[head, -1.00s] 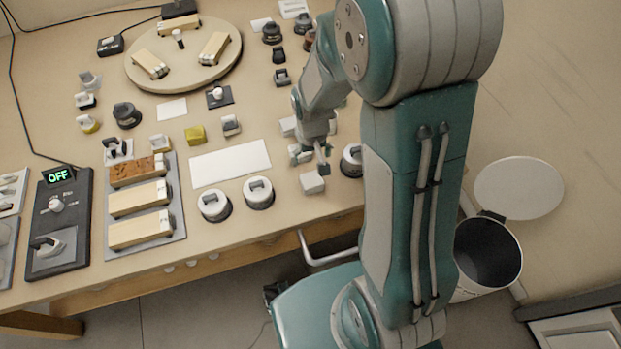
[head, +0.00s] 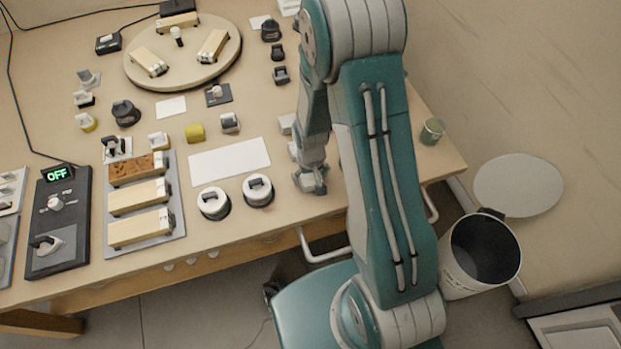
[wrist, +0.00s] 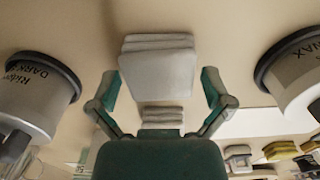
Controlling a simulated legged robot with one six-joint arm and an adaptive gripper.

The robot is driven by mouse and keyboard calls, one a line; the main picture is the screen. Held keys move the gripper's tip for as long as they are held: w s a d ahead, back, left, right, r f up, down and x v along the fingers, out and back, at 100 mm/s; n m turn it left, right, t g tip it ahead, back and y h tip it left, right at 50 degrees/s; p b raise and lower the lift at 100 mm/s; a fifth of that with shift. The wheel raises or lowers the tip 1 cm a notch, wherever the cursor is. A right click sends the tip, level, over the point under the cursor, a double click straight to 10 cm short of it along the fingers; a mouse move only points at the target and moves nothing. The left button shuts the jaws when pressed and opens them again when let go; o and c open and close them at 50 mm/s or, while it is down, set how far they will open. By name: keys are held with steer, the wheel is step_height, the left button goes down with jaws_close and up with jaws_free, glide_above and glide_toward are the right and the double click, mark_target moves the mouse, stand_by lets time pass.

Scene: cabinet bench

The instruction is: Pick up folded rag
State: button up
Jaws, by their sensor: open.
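The folded rag (wrist: 158,68) is a pale grey-white layered stack lying flat in the wrist view. It lies ahead of my gripper (wrist: 160,90), between the lines of the two spread fingers. The fingers are open and do not touch it. A smaller pale layered stack (wrist: 162,116) shows nearer the palm. In the head view my gripper (head: 311,182) points down over the bench near its front edge, and it and the arm hide the rag there.
Wax tins stand close on both sides, one at left (wrist: 38,95) and one at right (wrist: 292,72) in the wrist view. A white sheet (head: 230,159) lies left of the gripper. A green tin (head: 432,131) stands near the bench's right end. A bin (head: 482,250) stands on the floor.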

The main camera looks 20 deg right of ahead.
steer(key=shift+f, duration=0.35)
steer(key=c, duration=0.7)
steer(key=shift+r, duration=0.1)
